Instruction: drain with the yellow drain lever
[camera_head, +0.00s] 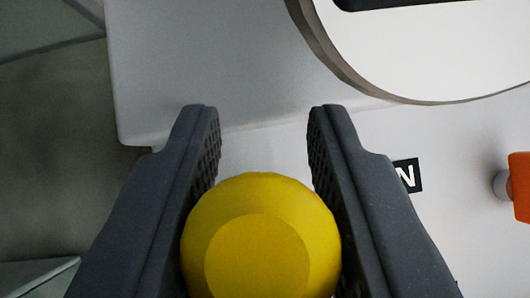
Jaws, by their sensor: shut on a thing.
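A round yellow knob (260,240), which looks like the end of the yellow drain lever, sits at the lower middle of the head camera view. My gripper (264,115) has one dark finger on each side of the knob, and it is shut on it. The fingertips reach past the knob toward the pale panel behind. The rest of the lever is hidden behind the knob.
A light grey panel (250,75) lies behind the gripper. A large round white-faced part (430,50) is at the upper right. A black label (408,176) showing an "N" is partly hidden by the right finger. An orange part (520,187) sticks out at the right edge.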

